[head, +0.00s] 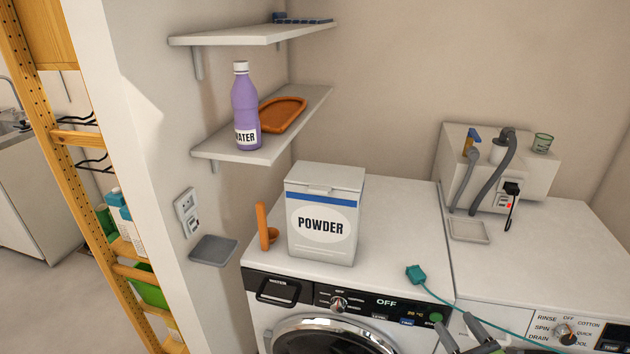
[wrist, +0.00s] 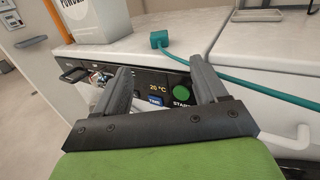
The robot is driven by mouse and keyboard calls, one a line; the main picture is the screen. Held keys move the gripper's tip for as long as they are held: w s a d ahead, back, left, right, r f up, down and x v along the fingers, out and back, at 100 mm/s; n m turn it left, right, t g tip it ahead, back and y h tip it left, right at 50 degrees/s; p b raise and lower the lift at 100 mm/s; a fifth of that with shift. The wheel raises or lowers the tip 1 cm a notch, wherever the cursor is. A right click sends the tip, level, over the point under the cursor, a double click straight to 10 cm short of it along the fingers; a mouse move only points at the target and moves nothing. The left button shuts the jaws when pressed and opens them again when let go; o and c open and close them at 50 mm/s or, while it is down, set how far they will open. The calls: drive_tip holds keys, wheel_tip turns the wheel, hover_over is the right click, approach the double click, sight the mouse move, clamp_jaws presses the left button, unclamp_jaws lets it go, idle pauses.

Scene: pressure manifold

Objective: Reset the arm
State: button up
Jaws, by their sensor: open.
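My gripper (head: 462,331) is at the bottom edge of the head view, in front of the washing machines. In the wrist view my gripper (wrist: 165,85) has its two grey fingers apart, with nothing between them. Beyond the fingers is the left machine's control panel (wrist: 152,90), with a green start button and a display reading 20 °C. In the head view that panel (head: 385,308) shows OFF. Most of my arm is out of view.
A teal plug (head: 416,275) with a cable lies at the left machine's front top edge. A POWDER box (head: 325,215) and an orange scoop (head: 265,230) stand on that machine. A purple WATER bottle (head: 244,105) and an orange tray (head: 282,114) are on the lower shelf.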

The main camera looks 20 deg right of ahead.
drive_tip(key=w+a+r+n+g+y+p, duration=0.1)
drive_tip(key=w+a+r+n+g+y, duration=0.2)
drive_tip(key=a+n, duration=0.45)
drive_tip(key=w+a+r+n+g+y+p, duration=0.1)
drive_tip(key=a+r+n+g+y, duration=0.1)
drive_tip(key=a+r+n+g, duration=0.35)
drive_tip(key=w+a+r+n+g+y+p, duration=0.1)
drive_tip(key=w+a+n+g+y, duration=0.2)
drive_tip(key=a+n, duration=0.65)
drive_tip(key=s+a+r+n+h+p, duration=0.1)
drive_tip(key=s+a+r+n+h, duration=0.2)
drive_tip(key=s+r+n, duration=0.4)
drive_tip(key=s+a+r+n+g+h, duration=0.1)
drive_tip(key=s+a+r+n+h, duration=0.2)
drive_tip(key=s+a+r+n, duration=0.2)
drive_tip(key=s+r+n, duration=0.2)
drive_tip(key=s+r, duration=0.1)
drive_tip(key=shift+s+a+r+h+p, duration=0.3)
drive_tip(key=shift+s+r+h+p, duration=0.1)
